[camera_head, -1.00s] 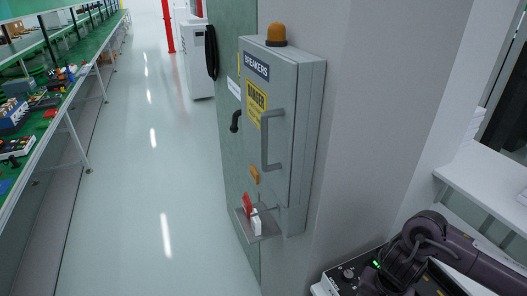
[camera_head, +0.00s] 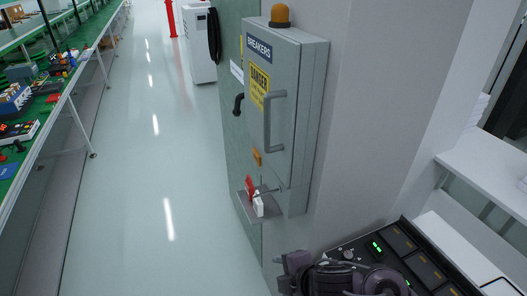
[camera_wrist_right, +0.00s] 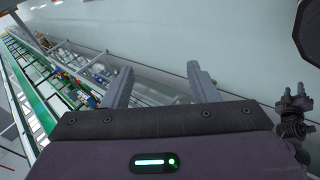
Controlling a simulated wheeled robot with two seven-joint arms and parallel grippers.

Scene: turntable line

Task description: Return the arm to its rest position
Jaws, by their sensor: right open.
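My right arm shows at the bottom of the head view, dark purple and folded low over a dark panel. My right gripper (camera_head: 288,272) is at its left end, in front of and below the grey breaker cabinet (camera_head: 285,95) and apart from it. In the right wrist view the two grey fingers (camera_wrist_right: 161,88) stand wide apart with nothing between them, so it is open and empty. My left gripper does not show in the head view.
A green workbench (camera_head: 62,85) runs along the left. The floor between is clear. A white table (camera_head: 490,185) stands at right.

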